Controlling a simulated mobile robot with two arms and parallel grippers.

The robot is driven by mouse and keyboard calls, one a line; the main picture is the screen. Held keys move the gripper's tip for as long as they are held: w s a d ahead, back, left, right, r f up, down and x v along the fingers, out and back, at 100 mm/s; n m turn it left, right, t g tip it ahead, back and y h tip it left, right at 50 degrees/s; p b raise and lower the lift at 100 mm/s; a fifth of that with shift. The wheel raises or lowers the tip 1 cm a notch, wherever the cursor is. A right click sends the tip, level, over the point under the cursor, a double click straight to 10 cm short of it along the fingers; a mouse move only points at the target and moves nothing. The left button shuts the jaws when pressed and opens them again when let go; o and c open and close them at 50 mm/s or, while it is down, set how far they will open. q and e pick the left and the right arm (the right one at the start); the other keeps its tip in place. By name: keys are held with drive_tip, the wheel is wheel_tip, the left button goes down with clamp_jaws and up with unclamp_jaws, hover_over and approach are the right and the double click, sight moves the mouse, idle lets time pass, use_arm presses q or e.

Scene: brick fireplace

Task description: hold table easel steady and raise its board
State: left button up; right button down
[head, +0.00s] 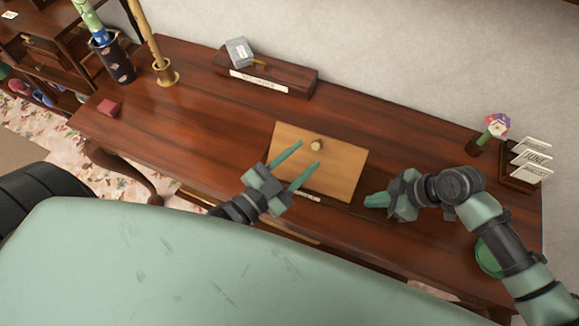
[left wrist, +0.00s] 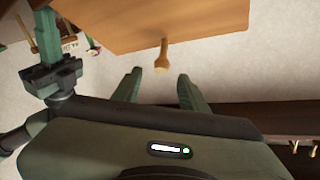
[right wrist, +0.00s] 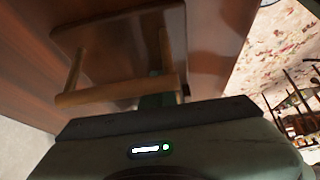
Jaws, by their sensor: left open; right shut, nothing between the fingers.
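The table easel's tan wooden board (head: 340,172), with a round knob (head: 316,145) on its face, is at the middle of the desk. In the left wrist view the board (left wrist: 130,22) spans the top, and its knob (left wrist: 163,58) sticks out toward my fingers. My left gripper (head: 309,154) is open, its fingertips at the knob, which is not clasped. My right gripper (head: 370,200) is shut and empty beside the board's lower right corner. The right wrist view shows the easel's wooden frame (right wrist: 110,94) right by my fingers; whether they touch is unclear.
The dark wooden desk (head: 430,230) carries a long block (head: 290,72) with a grey item on top at the back. A calendar holder (head: 520,180) and flower pot (head: 480,145) stand at right.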

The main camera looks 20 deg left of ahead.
drive_tip(key=shift+s+d+f, duration=0.15)
drive_tip(key=shift+s+f, duration=0.15)
drive_tip(key=shift+f, duration=0.1)
use_arm(q)
drive_tip(key=v, duration=0.4)
drive_tip(key=shift+s, duration=0.15)
use_arm(e)
drive_tip(key=shift+w+r+p, duration=0.15)
drive_tip(key=shift+r+p, duration=0.45)
drive_tip(key=r+p, duration=0.4)
drive_tip(key=r, duration=0.1)
drive_tip(key=shift+w+r, duration=0.2)
drive_tip(key=shift+r, duration=0.05)
use_arm(q)
wheel_tip(320, 180, up, 5)
drive_tip(key=shift+r, duration=0.15)
